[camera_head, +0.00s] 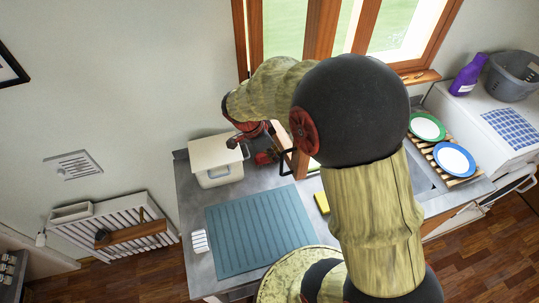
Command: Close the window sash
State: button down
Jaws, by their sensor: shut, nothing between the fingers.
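The wooden-framed window (246,40) is in the wall at the top of the view. A wooden sash (321,28) stands swung inward over the counter, its lower corner (300,165) showing below my arm. A black handle (285,163) sticks out to the left of that corner. My gripper (268,157), red and dark, is shut and empty just left of the handle. I cannot tell whether it touches the handle or the sash. My arm hides the middle of the sash.
A white lidded box (216,160) stands left of my gripper. A blue ribbed mat (258,230) lies in front, with a yellow sponge (322,203) beside it. Plates (455,160) on a wooden rack, a purple bottle (468,74) and a grey basket (514,77) are at right.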

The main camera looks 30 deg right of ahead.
jog(key=shift+d, duration=0.1)
jog(key=w+d+n+t, duration=0.25)
jog(key=d+n, duration=0.55)
jog(key=d, duration=1.7)
jog(key=w+d+n+t+y, duration=0.1)
jog(key=w+d+n, duration=0.2)
jog(key=w+d, duration=0.2)
jog(key=w+d+n+y, duration=0.1)
jog(key=w+d+n, duration=0.2)
jog(key=w+d, duration=0.3)
jog(key=w+d+n+t+y+p, duration=0.1)
jog(key=w+d+n, duration=0.1)
jog(key=w+d, duration=0.3)
jog(key=shift+w+d+n+t, duration=0.35)
jog(key=shift+w+d+n, duration=0.05)
jog(key=shift+w, duration=0.15)
jog(key=shift+w+d+n, duration=0.3)
jog(key=shift+w, duration=0.4)
jog(key=shift+w+r, duration=0.1)
jog(key=shift+r, duration=0.15)
